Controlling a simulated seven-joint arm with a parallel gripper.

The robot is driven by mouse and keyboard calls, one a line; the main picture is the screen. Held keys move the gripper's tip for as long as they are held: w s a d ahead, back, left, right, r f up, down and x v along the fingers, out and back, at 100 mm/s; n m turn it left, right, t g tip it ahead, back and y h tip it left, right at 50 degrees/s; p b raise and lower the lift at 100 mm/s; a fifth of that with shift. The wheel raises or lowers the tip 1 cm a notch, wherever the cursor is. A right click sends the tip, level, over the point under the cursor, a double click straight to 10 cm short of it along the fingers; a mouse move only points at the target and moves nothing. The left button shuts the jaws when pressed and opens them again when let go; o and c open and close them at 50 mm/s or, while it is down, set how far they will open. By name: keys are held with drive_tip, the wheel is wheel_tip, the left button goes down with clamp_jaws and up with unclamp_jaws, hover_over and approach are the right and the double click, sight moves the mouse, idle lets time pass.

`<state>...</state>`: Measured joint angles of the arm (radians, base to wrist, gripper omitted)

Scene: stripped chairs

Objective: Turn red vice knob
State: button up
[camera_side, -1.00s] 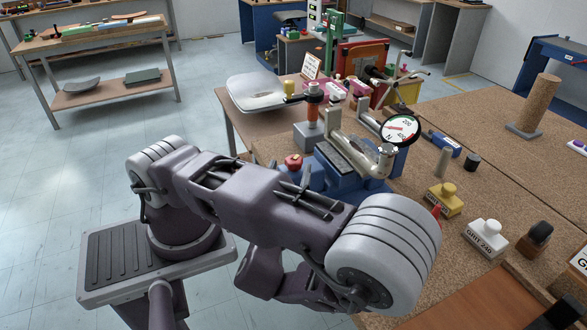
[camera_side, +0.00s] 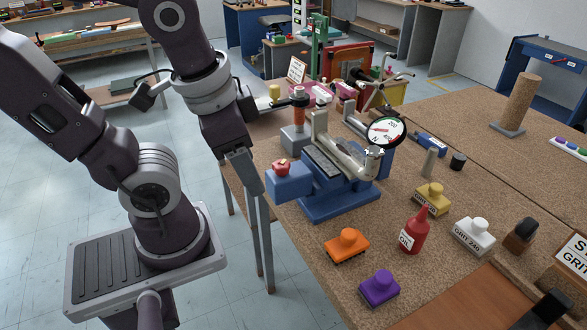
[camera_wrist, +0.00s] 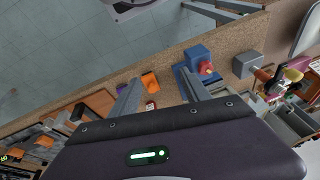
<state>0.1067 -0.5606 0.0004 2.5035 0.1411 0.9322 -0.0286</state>
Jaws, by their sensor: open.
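The red vice knob (camera_side: 281,167) sits on top of the blue end block of the blue vice (camera_side: 340,200), near the left edge of the bench. In the wrist view the red knob (camera_wrist: 206,68) and its blue block (camera_wrist: 198,52) lie just right of the right finger. My gripper (camera_side: 243,175) points down at the bench's left edge, left of the knob and apart from it. In the wrist view my gripper (camera_wrist: 160,78) has its two grey fingers spread, with nothing between them. The side view does not show the fingertips clearly.
A dial gauge (camera_side: 386,132) stands behind the vice, and a post with an orange band (camera_side: 298,108) on a grey block stands behind the knob. An orange block (camera_side: 347,244), purple block (camera_side: 379,287) and red bottle (camera_side: 415,232) are in front. Open floor lies left.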

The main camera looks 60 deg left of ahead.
sight(289, 168)
wheel_tip(289, 168, up, 4)
drive_tip(key=d+n+t+h, duration=0.1)
drive_tip(key=n+t, duration=0.1)
drive_tip(key=t, duration=0.1)
drive_tip(key=w+a+f+n+h, duration=0.3)
drive_tip(key=a+f+n+h, duration=0.1)
drive_tip(key=n, duration=0.3)
drive_tip(key=w+a+f+n+h, duration=0.3)
drive_tip(key=a+f+n+h, duration=0.1)
drive_tip(key=n+h, duration=0.2)
drive_tip(key=w+a+f+n+h, duration=0.3)
drive_tip(key=f+n+h, duration=0.1)
drive_tip(key=n, duration=0.3)
drive_tip(key=shift+w+a+f+n+h, duration=0.2)
drive_tip(key=shift+a+f+n+h, duration=0.1)
drive_tip(key=shift+a+f+h, duration=0.15)
drive_tip(key=a+f+n+t, duration=0.1)
drive_tip(key=a+n+t, duration=0.1)
drive_tip(key=a+f+n+t, duration=0.1)
drive_tip(key=shift+s+a+f, duration=0.15)
drive_tip(key=shift+s+f, duration=0.15)
drive_tip(key=shift+s+a+f+n+t, duration=0.15)
drive_tip(key=shift+a+f+n+t, duration=0.1)
drive_tip(key=shift+n+t, duration=0.3)
drive_tip(key=x, duration=0.7)
clamp_jaws()
